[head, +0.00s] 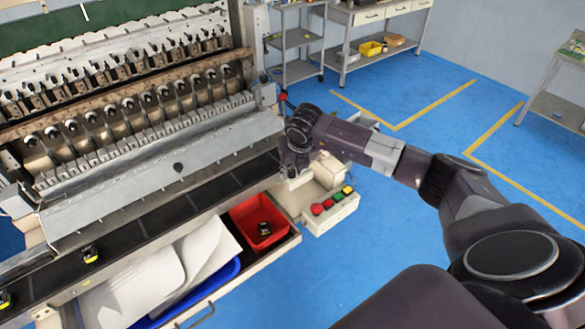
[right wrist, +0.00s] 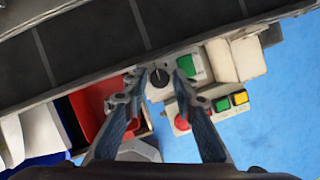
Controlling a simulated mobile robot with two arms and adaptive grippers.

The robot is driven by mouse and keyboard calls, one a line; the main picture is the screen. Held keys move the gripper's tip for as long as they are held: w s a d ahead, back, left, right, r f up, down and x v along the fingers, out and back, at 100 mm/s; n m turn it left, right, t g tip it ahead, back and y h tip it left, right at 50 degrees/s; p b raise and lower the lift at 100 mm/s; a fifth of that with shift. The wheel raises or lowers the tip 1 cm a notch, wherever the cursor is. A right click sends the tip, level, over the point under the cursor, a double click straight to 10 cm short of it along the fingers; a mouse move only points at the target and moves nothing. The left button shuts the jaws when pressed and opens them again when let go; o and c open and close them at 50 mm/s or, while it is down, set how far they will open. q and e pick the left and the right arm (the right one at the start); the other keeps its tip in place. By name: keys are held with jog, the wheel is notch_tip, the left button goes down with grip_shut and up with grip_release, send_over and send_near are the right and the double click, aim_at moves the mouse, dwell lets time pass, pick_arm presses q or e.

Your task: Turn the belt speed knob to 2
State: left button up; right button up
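The belt speed knob (right wrist: 158,76) is a small round black knob with a pale pointer line, on a light panel beside the belt's edge in the right wrist view. My right gripper (right wrist: 160,84) is open, with one finger on each side of the knob. I cannot tell whether the fingers touch it, and no scale numbers are readable. In the head view my right gripper (head: 293,168) is over the belt's right end and hides the knob. My left gripper is not in view.
A green button (right wrist: 190,65) is close to the right finger. A button box (head: 330,212) with red, green and yellow buttons is nearby. A red bin (head: 285,233) is left of it. The dark belt (head: 150,222) runs along the machine. Blue floor is free to the right.

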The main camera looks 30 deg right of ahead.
grip_shut()
jog(key=shift+f+n+b, duration=0.15)
jog(key=shift+n+b, duration=0.25)
jog(key=shift+b, duration=0.35)
jog(key=n+y+b, duration=0.1)
jog(key=n+b, duration=0.2)
jog(key=b, duration=0.1)
jog(key=shift+d+n+y+b, duration=0.2)
jog(key=shift+n+y+b, duration=0.1)
jog(key=shift+n+y, duration=0.1)
jog(key=shift+n+y+b, duration=0.4)
jog(key=shift+n+b, duration=0.5)
jog(key=shift+n, duration=0.2)
jog(key=shift+d+r+n+y+b, duration=0.15)
jog(key=shift+n+y+b, duration=0.25)
jog(key=shift+n+b, duration=0.45)
jog(key=shift+n, duration=0.25)
